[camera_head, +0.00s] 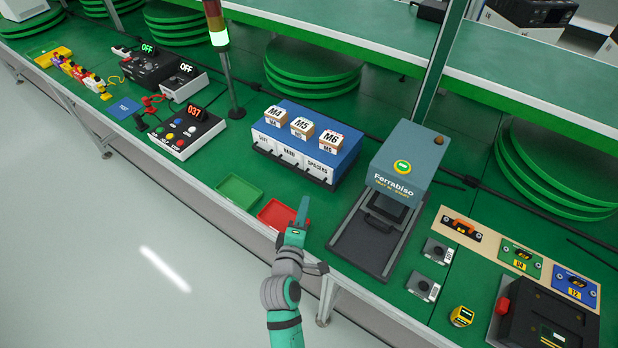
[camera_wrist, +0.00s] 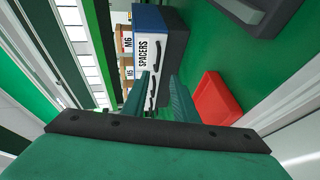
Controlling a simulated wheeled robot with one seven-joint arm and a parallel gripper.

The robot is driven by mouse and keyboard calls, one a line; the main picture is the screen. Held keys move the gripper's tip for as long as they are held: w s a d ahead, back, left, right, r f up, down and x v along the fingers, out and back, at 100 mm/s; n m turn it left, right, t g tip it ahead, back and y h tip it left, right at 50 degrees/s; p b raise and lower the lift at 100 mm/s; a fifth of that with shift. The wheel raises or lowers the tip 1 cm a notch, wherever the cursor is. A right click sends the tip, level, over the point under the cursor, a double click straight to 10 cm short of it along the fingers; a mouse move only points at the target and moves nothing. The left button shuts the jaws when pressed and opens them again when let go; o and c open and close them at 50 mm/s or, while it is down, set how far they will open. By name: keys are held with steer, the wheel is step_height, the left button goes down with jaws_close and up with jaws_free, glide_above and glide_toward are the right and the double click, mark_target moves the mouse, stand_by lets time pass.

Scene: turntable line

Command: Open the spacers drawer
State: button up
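A blue drawer unit (camera_head: 345,152) stands on the green bench with three white drawer fronts marked SOFT, HARD and SPACERS. The spacers drawer (camera_head: 317,168) is the rightmost, looks shut and has a dark bar handle. In the wrist view the spacers drawer (camera_wrist: 143,47) appears turned on its side, beyond my fingertips, with its handle (camera_wrist: 161,58) showing. My gripper (camera_head: 303,208) is in front of and below that drawer, apart from it. In the wrist view my gripper (camera_wrist: 162,85) has its two teal fingers spread with nothing between them.
Boxes marked M4, M5 and M6 (camera_head: 328,142) stand on the unit. A red tray (camera_head: 272,216) is beside my gripper and a green tray (camera_head: 239,191) is left of it. The Ferrabiso press (camera_head: 402,165) stands close on the right.

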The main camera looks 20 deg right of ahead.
steer(key=shift+w+d+r, duration=0.15)
steer(key=shift+w+d, duration=0.25)
steer(key=shift+w, duration=0.3)
steer(key=x, duration=0.9)
steer(key=shift+w+d, duration=0.15)
steer(key=shift+w, duration=0.2)
jaws_close()
stand_by(0.5)
